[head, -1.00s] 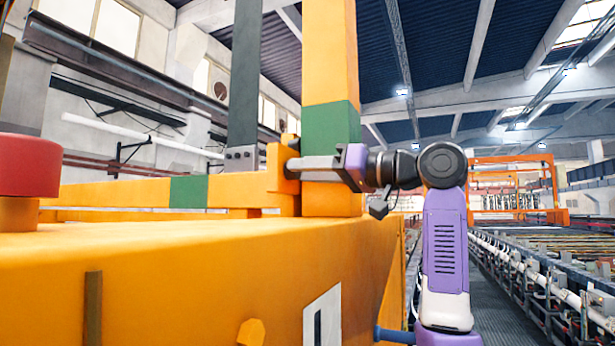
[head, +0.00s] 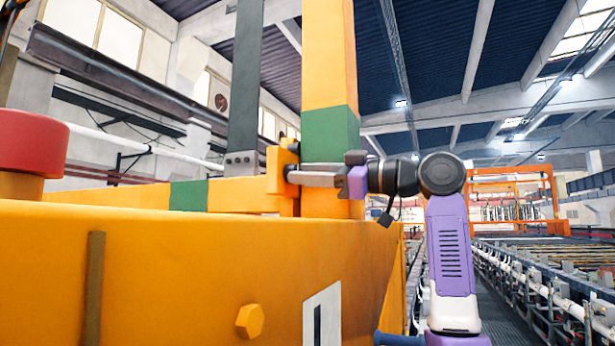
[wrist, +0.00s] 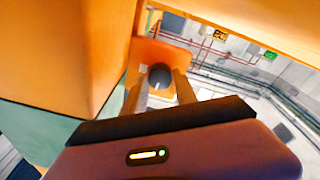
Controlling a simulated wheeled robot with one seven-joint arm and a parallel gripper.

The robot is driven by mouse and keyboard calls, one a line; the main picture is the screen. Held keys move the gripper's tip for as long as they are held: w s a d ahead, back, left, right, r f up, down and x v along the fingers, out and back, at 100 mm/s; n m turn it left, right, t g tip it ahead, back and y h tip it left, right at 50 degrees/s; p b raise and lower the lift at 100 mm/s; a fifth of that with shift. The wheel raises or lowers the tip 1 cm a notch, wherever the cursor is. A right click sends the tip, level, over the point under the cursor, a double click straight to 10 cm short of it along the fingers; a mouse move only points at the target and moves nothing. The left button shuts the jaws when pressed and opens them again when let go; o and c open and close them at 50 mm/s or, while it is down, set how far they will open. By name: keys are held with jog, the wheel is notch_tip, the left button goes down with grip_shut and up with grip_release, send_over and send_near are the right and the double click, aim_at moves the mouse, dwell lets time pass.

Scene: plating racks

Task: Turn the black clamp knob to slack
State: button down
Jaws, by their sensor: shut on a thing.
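The black clamp knob (wrist: 159,72) shows in the wrist view as a dark round cap with a short pale mark. It sits in front of an orange bracket (wrist: 148,50). My gripper (wrist: 160,84) has one finger on each side of the knob and is shut on it. In the head view my gripper (head: 292,175) reaches in from the right to the same orange bracket (head: 279,170) beside the post. The knob is hidden there behind the fingers and bracket.
An orange post with a green band (head: 330,134) rises right behind my gripper. A dark grey upright (head: 245,80) stands left of the bracket. A large orange housing (head: 180,265) with a red button (head: 30,142) fills the front. Racks line the right.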

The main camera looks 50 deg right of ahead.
jog(key=shift+n, duration=0.6)
jog(key=c, duration=1)
grip_release()
jog(key=shift+o, duration=0.2)
jog(key=b+v, duration=0.2)
jog(key=v, duration=0.6)
jog(key=shift+b, duration=0.35)
